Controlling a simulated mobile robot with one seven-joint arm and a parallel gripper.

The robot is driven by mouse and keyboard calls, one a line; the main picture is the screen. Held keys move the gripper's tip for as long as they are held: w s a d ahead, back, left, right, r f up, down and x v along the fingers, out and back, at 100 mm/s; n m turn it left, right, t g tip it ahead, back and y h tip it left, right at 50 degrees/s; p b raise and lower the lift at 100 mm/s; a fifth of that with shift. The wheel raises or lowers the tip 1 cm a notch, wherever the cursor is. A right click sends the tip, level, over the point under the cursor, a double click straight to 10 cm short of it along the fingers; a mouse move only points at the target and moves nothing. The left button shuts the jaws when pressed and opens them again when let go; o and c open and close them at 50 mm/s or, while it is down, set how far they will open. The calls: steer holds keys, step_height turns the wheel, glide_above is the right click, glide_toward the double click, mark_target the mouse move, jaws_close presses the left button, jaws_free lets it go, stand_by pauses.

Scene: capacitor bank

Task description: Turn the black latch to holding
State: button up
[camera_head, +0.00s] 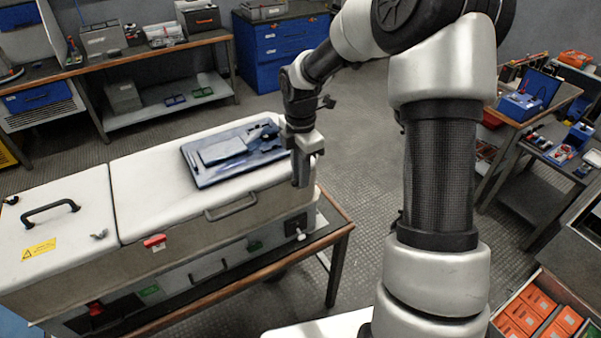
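The capacitor bank (70,275) is a long beige cabinet with a white top, on a bench at the left. My gripper (302,178) points down at its right end, in front of the upper right edge. Its fingers overlap in this view, so I cannot tell whether they are open or touching the cabinet. A small dark part (296,229) sits low on the cabinet's right end, below my gripper, with a pale knob beside it. I cannot tell whether this is the black latch. A small dark square (254,246) is on the lower front.
A blue tray (205,178) with dark items lies on the white top. A black handle (50,211), a grey wing-shaped piece (99,235) and a red tag (154,241) are further left. A bin of orange boxes (538,300) stands lower right. The floor (360,160) between is clear.

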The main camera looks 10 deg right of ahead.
jaws_close()
steer(key=shift+m, duration=0.4)
steer(key=m, duration=0.2)
steer(key=shift+m, duration=0.4)
steer(key=m+b, duration=0.1)
steer(key=m, duration=0.3)
steer(key=shift+m, duration=0.3)
steer(key=m+b, duration=0.1)
steer(key=m, duration=0.4)
steer(key=shift+m+b, duration=0.3)
steer(key=shift+m, duration=2.1)
jaws_free()
